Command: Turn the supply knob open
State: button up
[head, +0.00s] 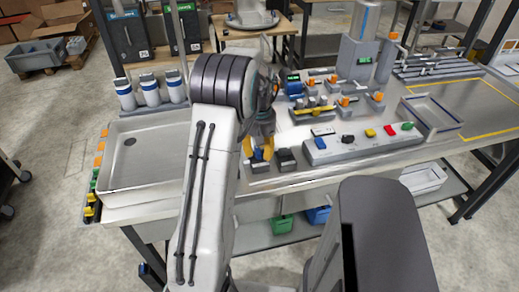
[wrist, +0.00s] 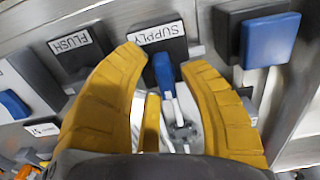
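In the wrist view, a SUPPLY label (wrist: 158,34) sits on a dark plate. A small blue handle (wrist: 164,72) stands just below that plate and appears to be the supply knob. My gripper (wrist: 160,62) is open, with one yellow finger on each side of the blue handle and visible gaps between. A narrow yellow bar (wrist: 152,122) shows between the fingers nearer the palm; I cannot tell what it belongs to. In the head view my gripper (head: 258,152) points down at the front of the bench, and the knob cannot be made out there.
A FLUSH label (wrist: 75,46) is on a plate left of SUPPLY. A large blue block (wrist: 270,40) is at upper right. In the head view, a grey control box (head: 350,150) with coloured knobs lies right of my gripper, and a steel sink (head: 140,165) lies left.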

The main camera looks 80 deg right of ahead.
jog(key=shift+o, duration=0.9)
jog(key=shift+r, duration=0.15)
notch_tip(320, 180, up, 12)
dwell(0.6)
